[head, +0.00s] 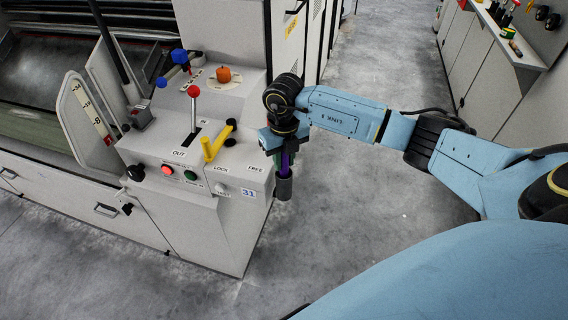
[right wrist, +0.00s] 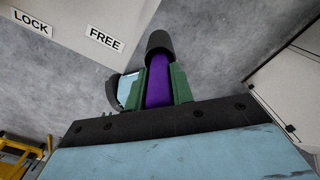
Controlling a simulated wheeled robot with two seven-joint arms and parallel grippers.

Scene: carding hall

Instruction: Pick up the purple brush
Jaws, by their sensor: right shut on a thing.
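The purple brush (right wrist: 159,80) is between the green fingers of my right gripper (right wrist: 158,88) in the right wrist view. The jaws are shut on its purple part, and a dark cylindrical end (right wrist: 160,43) sticks out beyond them. In the head view my right gripper (head: 284,161) hangs beside the right end of the machine's control box, with a bit of the purple brush (head: 285,163) showing and the dark end pointing down. The brush is clear of the floor there. My left gripper is not in view.
The machine's control box (head: 215,165) stands just left of the gripper, with a red-knobbed lever (head: 193,92), a yellow handle (head: 214,145) and buttons. An orange knob (head: 223,73) is at its back. Open grey floor (head: 370,215) lies to the right. A cabinet with a shelf (head: 510,45) stands at upper right.

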